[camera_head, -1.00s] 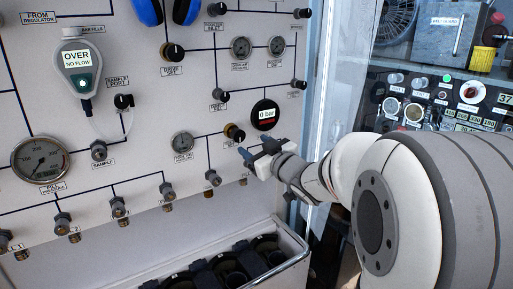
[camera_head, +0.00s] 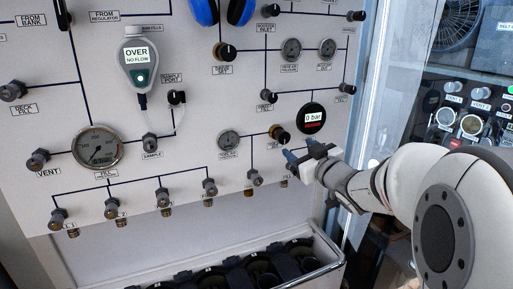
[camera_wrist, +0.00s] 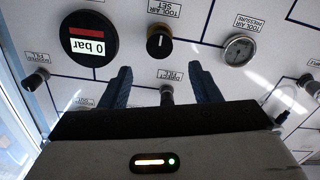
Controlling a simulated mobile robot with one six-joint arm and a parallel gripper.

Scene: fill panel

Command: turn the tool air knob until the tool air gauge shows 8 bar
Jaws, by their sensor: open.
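The tool air knob (camera_head: 279,134), brass with a black grip, is on the panel right of centre. In the wrist view the tool air set knob (camera_wrist: 159,42) is above and between my fingertips, apart from them. The tool air gauge (camera_head: 229,140) is a small round dial left of the knob. It also shows in the wrist view (camera_wrist: 239,50), upside down; its needle is too small to read. My gripper (camera_head: 291,159) is just below and right of the knob. In the wrist view my gripper (camera_wrist: 162,85) has its two blue fingers spread, with nothing held.
A black round display (camera_head: 312,117) reading 0 bar is right of the knob. A small fitting (camera_wrist: 166,95) shows between my fingers. A bin of dark cylinders (camera_head: 335,262) stands below the panel. A glass partition (camera_head: 385,80) is at the right.

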